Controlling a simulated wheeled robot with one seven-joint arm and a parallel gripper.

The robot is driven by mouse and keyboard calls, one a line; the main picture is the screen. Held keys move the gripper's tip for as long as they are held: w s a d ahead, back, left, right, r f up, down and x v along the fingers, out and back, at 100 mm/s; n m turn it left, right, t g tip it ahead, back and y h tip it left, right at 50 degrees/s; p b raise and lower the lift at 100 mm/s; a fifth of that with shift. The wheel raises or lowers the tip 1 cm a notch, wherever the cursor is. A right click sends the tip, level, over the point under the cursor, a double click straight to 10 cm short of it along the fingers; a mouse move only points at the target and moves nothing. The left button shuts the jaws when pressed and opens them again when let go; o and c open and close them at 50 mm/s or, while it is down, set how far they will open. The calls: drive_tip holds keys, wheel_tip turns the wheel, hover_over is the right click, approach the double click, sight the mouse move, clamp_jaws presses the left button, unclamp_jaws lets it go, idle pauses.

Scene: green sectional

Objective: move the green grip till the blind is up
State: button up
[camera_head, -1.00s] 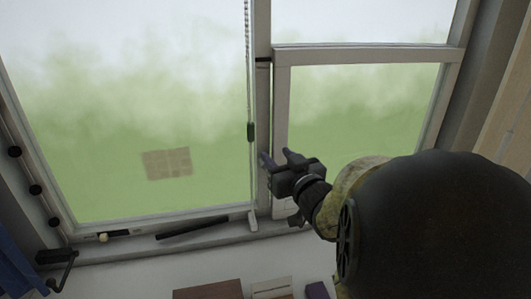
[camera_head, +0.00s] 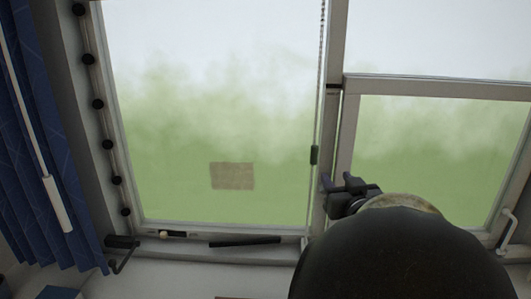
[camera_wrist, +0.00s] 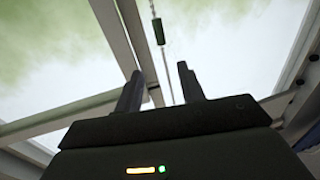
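The green grip (camera_head: 314,155) is a small dark green cylinder on a thin beaded cord (camera_head: 321,60) that hangs in front of the window's middle post. In the wrist view the grip (camera_wrist: 158,31) hangs beyond my fingertips, a little left of the gap between them. My gripper (camera_head: 337,181) is just right of and below the grip in the head view. In the wrist view my gripper (camera_wrist: 160,78) has its two fingers apart with nothing between them. It does not touch the grip. The blind itself cannot be made out.
A window handle (camera_head: 508,228) is at the right. The sill holds a dark bar (camera_head: 245,241) and a crank handle (camera_head: 122,250). A brown patch (camera_head: 232,176) shows in the left pane.

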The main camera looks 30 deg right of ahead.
sight(316, 151)
drive_tip(key=shift+a, duration=0.1)
idle(0.3)
drive_tip(key=shift+w, duration=0.1)
drive_tip(key=p+x, duration=0.2)
drive_tip(key=x, duration=1.5)
drive_tip(key=shift+p, duration=0.35)
clamp_jaws()
